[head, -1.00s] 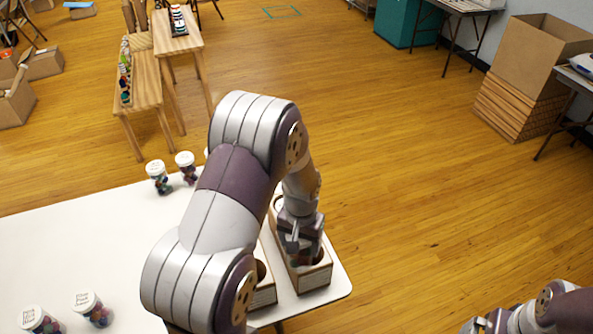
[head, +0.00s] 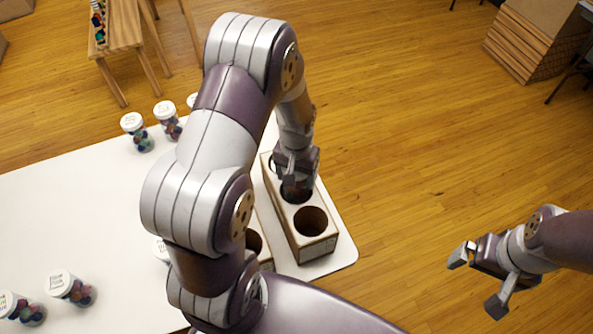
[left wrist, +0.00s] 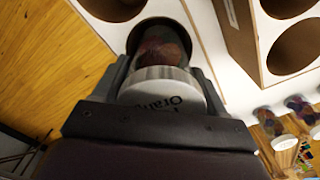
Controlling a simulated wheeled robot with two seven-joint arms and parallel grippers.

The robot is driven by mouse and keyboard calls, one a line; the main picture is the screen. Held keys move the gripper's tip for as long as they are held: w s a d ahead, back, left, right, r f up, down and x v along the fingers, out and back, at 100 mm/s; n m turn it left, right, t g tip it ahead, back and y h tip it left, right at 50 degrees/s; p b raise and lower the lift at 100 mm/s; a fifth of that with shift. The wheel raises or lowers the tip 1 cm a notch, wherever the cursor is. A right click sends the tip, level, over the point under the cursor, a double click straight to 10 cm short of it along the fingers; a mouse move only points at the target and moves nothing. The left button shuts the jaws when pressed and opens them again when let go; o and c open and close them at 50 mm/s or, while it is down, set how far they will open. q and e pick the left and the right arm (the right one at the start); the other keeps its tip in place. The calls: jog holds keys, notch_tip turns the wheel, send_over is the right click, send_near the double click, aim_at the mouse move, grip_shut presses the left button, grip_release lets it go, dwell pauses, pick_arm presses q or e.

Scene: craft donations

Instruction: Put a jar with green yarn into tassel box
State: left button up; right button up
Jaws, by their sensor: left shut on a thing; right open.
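My left gripper (head: 297,172) is shut on a jar above the right-hand box (head: 323,248), near its middle hole. In the left wrist view the jar (left wrist: 160,50) has a white lid (left wrist: 168,92) with partly hidden lettering that seems to begin "Oran". Its contents look dark red and greenish. The jar's far end is at a round hole of the box (left wrist: 187,20); how deep it sits I cannot tell. The box's front hole (head: 311,221) looks empty. Its label is too small to read. My right gripper (head: 478,283) is open and empty, off the table to the right.
A second box (head: 266,264) stands left of it, mostly hidden behind my left arm. Several lidded jars (head: 137,132) stand at the far edge of the white table (head: 75,215), others (head: 72,288) at the front left. A wooden bench (head: 122,30) is beyond.

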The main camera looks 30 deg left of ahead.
pick_arm(q)
notch_tip(320, 180, down, 2)
jog(key=shift+d+f+b, duration=0.1)
jog(key=shift+b, duration=0.3)
jog(key=shift+s+d+f, duration=0.1)
jog(key=shift+s+f, duration=0.1)
jog(key=shift+f, duration=0.05)
jog(key=shift+s+f, duration=0.1)
jog(key=shift+s, duration=0.15)
jog(key=o, duration=1.1)
jog(key=shift+s+d+f, duration=0.1)
jog(key=shift+c, duration=0.2)
jog(key=shift+o, duration=0.4)
jog(key=shift+r+b, duration=0.25)
jog(key=shift+b, duration=0.05)
notch_tip(320, 180, up, 12)
jog(key=shift+f, duration=0.1)
jog(key=shift+w+r, duration=0.2)
jog(key=shift+r, duration=0.35)
pick_arm(e)
jog(key=shift+s+d+f, duration=0.1)
jog(key=shift+s+f, duration=0.05)
jog(key=shift+f, duration=0.45)
jog(key=shift+s+d+f, duration=0.1)
jog(key=shift+f, duration=0.5)
